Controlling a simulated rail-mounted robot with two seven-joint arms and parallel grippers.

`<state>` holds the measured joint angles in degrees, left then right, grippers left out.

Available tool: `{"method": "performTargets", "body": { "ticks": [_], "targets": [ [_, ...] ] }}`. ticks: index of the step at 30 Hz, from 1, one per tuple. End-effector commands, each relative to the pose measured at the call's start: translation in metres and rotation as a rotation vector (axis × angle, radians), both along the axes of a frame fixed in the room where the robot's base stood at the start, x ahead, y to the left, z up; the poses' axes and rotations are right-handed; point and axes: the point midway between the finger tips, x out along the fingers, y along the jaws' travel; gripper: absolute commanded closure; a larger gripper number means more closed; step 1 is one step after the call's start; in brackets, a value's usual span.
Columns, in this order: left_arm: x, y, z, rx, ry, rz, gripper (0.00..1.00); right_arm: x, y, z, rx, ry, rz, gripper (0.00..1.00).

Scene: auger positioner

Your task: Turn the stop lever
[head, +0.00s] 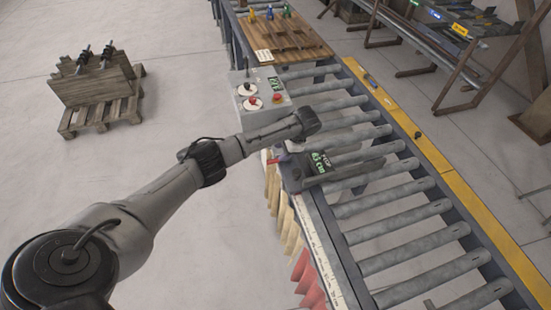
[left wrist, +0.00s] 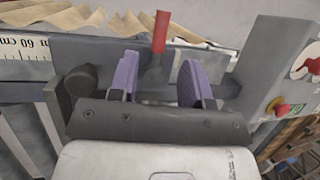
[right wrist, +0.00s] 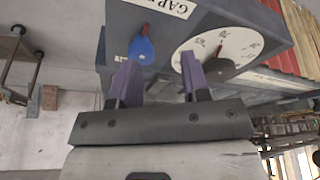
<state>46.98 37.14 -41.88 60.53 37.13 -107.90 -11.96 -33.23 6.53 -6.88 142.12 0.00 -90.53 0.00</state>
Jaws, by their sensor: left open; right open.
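The stop lever, with its red handle (left wrist: 160,32), shows in the left wrist view; its dark lower part lies between my left gripper's two purple fingers (left wrist: 158,68). The fingers stand apart on either side, and I cannot tell whether either touches it. In the head view the red handle (head: 276,160) shows beside the dark stop carriage (head: 292,178) with its green display (head: 319,162). My left wrist partly covers this area. My right gripper (right wrist: 158,72) is open and empty in the right wrist view, before a grey box with a blue knob (right wrist: 141,49) and white dial (right wrist: 236,47).
A roller conveyor (head: 400,208) runs along the right, edged by a yellow strip (head: 436,158). A control box (head: 244,110) with dials and a red button (head: 277,97) stands behind the lever. A ruler (head: 320,248) lines the near rail. The floor at left is mostly clear.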

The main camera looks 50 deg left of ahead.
Motion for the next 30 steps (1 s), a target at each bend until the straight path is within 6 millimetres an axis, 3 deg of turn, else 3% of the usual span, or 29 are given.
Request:
{"method": "performTargets", "body": {
  "ticks": [6,12,26,30],
  "targets": [
    [-0.011,0.011,-0.031,0.001,0.002,0.001,0.56,0.000,-0.001,0.002,-0.002,0.000,0.001,0.57],
    [-0.015,0.016,-0.047,0.002,0.002,0.000,0.56,0.000,-0.003,0.002,-0.010,0.001,0.006,0.57],
    [-0.017,0.018,-0.053,0.001,-0.001,-0.001,0.56,0.000,-0.002,0.001,-0.008,0.001,0.006,0.57],
    [-0.017,0.018,-0.053,0.001,0.000,0.000,0.69,0.000,-0.002,0.001,-0.005,0.000,0.004,0.57]
  ]
}}
